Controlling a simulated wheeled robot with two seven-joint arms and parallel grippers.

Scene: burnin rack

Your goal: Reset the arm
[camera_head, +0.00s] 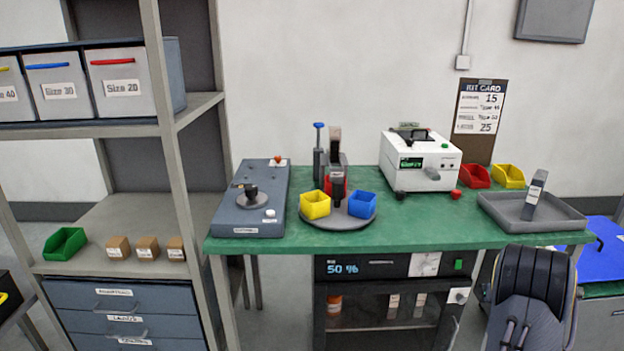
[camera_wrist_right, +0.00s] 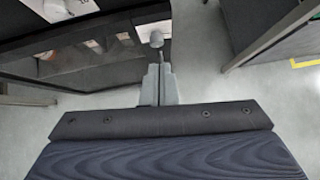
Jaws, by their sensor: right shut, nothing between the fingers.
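My right arm (camera_head: 530,295) shows at the lower right of the head view, in front of the bench's right end. Its fingers cannot be made out there. In the right wrist view my right gripper (camera_wrist_right: 157,72) is shut and empty, its two grey fingers side by side. A rounded grey knob or handle end (camera_wrist_right: 157,39) shows just beyond the fingertips; I cannot tell whether they touch. A dark glass-fronted cabinet (camera_wrist_right: 75,58) lies to the left in that view. My left gripper is in neither view.
The green bench (camera_head: 420,233) carries a grey-blue box (camera_head: 240,215), a round stand (camera_head: 328,221) with bins, a white machine (camera_head: 415,160) and a grey tray (camera_head: 495,212). A dark cabinet (camera_head: 350,300) stands below. A shelf rack (camera_head: 190,255) stands left. Open floor shows in the wrist view.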

